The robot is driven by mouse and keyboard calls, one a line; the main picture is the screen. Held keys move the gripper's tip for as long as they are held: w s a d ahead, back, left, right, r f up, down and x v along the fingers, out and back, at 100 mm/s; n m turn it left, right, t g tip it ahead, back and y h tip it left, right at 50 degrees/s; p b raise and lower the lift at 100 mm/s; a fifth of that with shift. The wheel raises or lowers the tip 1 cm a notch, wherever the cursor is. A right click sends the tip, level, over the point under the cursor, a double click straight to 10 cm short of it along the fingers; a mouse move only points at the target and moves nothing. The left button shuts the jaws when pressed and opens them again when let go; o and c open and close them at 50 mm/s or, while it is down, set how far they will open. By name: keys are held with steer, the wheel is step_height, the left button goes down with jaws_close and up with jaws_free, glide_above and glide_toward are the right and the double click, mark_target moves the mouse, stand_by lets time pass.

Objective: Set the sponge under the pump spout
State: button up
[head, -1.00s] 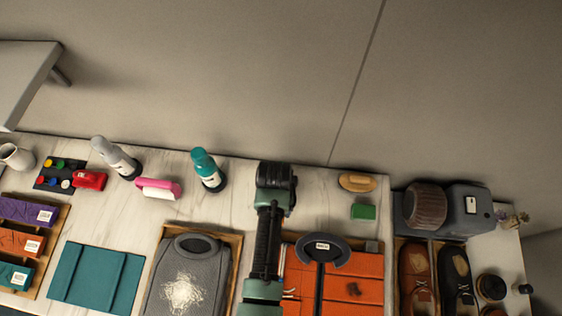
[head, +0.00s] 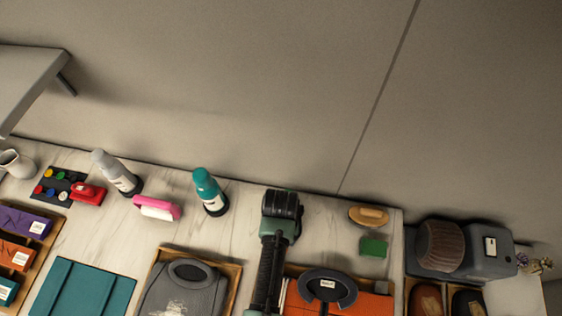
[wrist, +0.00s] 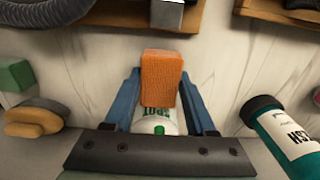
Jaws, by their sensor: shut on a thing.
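An orange sponge (wrist: 161,76) is between the blue fingertips of my gripper (wrist: 160,84) in the wrist view, and the gripper is shut on it. A white bottle (wrist: 152,122) with green lettering and a small green part shows between the fingers, just beyond the sponge in the picture's lower part. Its spout cannot be made out clearly. I cannot tell how high the sponge is above the worktop, or whether it touches the bottle. In the head view my arm hides the fingers, sponge and white bottle.
A wooden brush (head: 368,215) and a green block (head: 373,246) lie to the right. Marble worktop (head: 330,235) is bare between.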

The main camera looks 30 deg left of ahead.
steer(key=shift+f, duration=0.4)
steer(key=o, duration=1.3)
steer(key=shift+o, duration=0.2)
step_height(320, 180, up, 13)
steer(key=shift+r, duration=0.15)
